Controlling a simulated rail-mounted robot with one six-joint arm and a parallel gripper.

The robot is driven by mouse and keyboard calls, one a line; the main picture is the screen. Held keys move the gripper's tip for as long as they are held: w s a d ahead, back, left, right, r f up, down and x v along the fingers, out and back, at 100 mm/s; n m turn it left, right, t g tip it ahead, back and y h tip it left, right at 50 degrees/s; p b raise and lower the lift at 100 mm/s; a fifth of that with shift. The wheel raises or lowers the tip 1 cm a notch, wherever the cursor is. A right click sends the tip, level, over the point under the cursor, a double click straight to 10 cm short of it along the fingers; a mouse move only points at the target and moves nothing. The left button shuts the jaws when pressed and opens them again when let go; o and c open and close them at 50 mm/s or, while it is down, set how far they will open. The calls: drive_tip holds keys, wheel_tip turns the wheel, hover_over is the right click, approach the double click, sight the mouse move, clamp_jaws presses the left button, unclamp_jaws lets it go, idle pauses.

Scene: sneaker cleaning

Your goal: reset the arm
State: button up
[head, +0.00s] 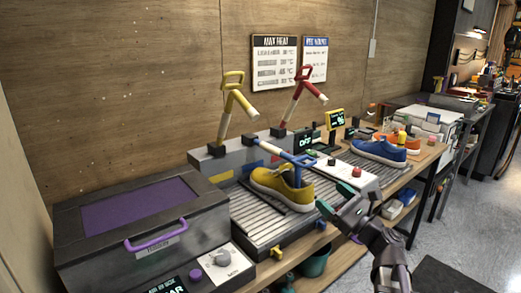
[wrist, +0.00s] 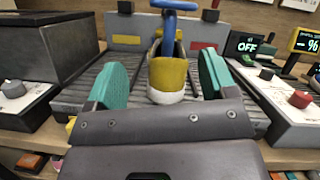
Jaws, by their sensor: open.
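My gripper (head: 338,206) is raised in front of the bench's front edge, to the right of the yellow sneaker (head: 282,190). Its two teal fingers are spread wide in the wrist view (wrist: 163,78), with nothing between them. The yellow sneaker, with a white sole, rests on the grey slatted station; in the wrist view the sneaker (wrist: 168,72) appears beyond and between the fingers, apart from them. A blue-handled arm (head: 292,153) reaches down at the sneaker's opening; whether it touches is unclear.
A dark box with a purple lid window (head: 135,208) stands at the left. Yellow (head: 235,100) and red (head: 302,98) handled arms rise behind the station. A white control panel (head: 345,176) with a red knob and a blue sneaker (head: 378,152) are to the right. The floor (head: 470,200) is open.

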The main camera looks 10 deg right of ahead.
drive_tip(key=s+a+f+n+g+h+p, duration=0.35)
drive_tip(key=f+n+g, duration=0.3)
drive_tip(key=n, duration=0.25)
drive_tip(key=s+a+f+n+g+h+p, duration=0.2)
drive_tip(key=s+a+f+n+g, duration=0.25)
drive_tip(key=n+g, duration=0.35)
drive_tip(key=s+a+r+n+g+h+p, duration=0.1)
drive_tip(key=s+r+n+g+h+p, duration=0.2)
drive_tip(key=p, duration=0.7)
drive_tip(key=shift+s+a+r+n+h, duration=0.35)
drive_tip(key=shift+s+n+h, duration=1)
drive_tip(key=shift+n+h, duration=1.25)
